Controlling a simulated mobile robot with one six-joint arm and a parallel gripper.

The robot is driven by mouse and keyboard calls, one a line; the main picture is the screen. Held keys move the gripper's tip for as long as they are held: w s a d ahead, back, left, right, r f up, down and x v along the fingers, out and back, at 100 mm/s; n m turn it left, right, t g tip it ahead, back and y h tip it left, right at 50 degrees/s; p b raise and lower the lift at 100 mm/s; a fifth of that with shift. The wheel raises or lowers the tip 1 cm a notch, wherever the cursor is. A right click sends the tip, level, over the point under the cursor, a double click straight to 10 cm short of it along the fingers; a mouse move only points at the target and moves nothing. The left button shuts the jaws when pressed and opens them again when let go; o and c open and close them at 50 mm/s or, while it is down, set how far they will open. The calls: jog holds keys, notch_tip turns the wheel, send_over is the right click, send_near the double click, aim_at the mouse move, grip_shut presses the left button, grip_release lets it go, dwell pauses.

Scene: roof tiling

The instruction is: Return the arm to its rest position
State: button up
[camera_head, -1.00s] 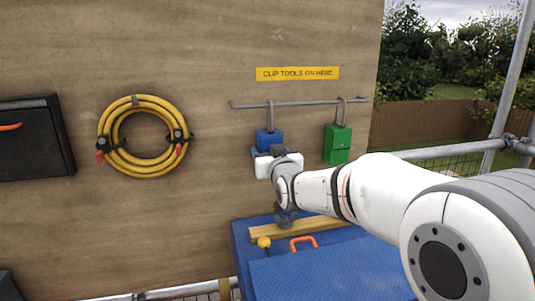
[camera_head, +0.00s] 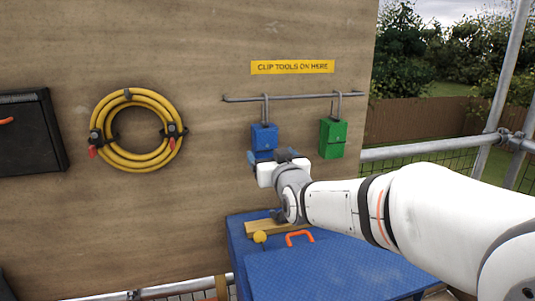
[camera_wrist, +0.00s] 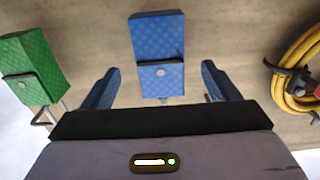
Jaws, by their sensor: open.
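My gripper (camera_head: 266,160) is in front of the plywood wall, just below a blue block-shaped case (camera_head: 264,136) that hangs from a hook on a metal rail (camera_head: 290,97). In the wrist view my gripper (camera_wrist: 160,67) has its two blue fingers wide apart, with nothing held between them. The blue case (camera_wrist: 158,45) appears beyond the fingertips, in line with the gap. My white arm reaches in from the right edge of the head view, over a blue box.
A green case (camera_head: 333,139) hangs right of the blue one. A coiled yellow hose (camera_head: 136,130) and a black case (camera_head: 30,130) are on the wall's left. The blue box (camera_head: 335,268) below carries a wooden strip (camera_head: 262,228) and an orange handle (camera_head: 300,236). Scaffold poles (camera_head: 500,90) stand right.

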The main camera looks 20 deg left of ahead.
jog(key=shift+s+d, duration=0.25)
jog(key=shift+s, duration=0.15)
jog(key=s+d+f+m+g+h+p, duration=0.2)
jog(key=s+d+f+g+h, duration=0.15)
jog(key=d, duration=0.65)
jog(key=s+d+f+m+g+h+p, duration=0.15)
jog(key=s+d+f+h, duration=0.3)
jog(key=d, duration=0.65)
jog(key=s+d+f+m+g+p, duration=0.1)
jog(key=s+d+f+g, duration=0.1)
jog(key=s+d, duration=0.3)
jog(key=s+d+f+m+g+h+p, duration=0.1)
jog(key=s+d+g, duration=0.4)
jog(key=s, duration=0.8)
jog(key=shift+s+d+f+m+g+h+p, duration=0.15)
jog(key=shift+d+f+m+g+h+p, duration=0.25)
jog(key=shift+f+p, duration=0.45)
jog(key=shift+f, duration=0.1)
jog(key=shift+c, duration=0.4)
